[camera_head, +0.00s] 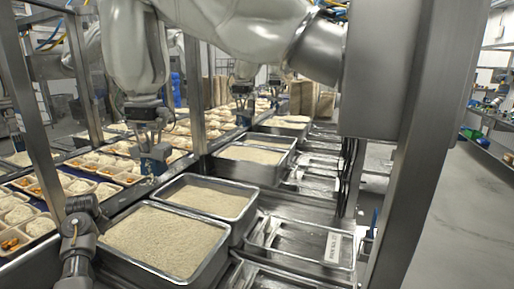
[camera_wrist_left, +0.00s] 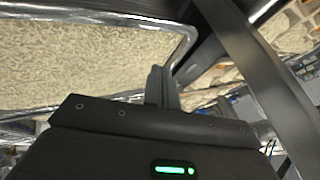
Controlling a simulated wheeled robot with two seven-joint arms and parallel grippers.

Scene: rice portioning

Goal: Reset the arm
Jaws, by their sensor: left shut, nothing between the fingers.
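My left gripper (camera_head: 82,206) is at the lower left of the head view, just left of the nearest rice tray and close to its rim. In the left wrist view its fingers (camera_wrist_left: 160,86) are together with nothing between them. The nearest metal tray (camera_head: 223,262) is full of pale rice (camera_head: 168,238). In the left wrist view, a metal tray rim (camera_wrist_left: 182,45) with rice (camera_wrist_left: 80,65) lies beyond the fingers. I cannot tell whether the gripper touches the tray. My right gripper is not in view.
A second rice tray (camera_head: 248,212) stands behind the nearest one, with more trays farther back. Food boxes (camera_head: 85,187) line the conveyor at left. A steel post (camera_head: 42,120) rises close to my left gripper. White robot arms (camera_head: 235,30) hang overhead.

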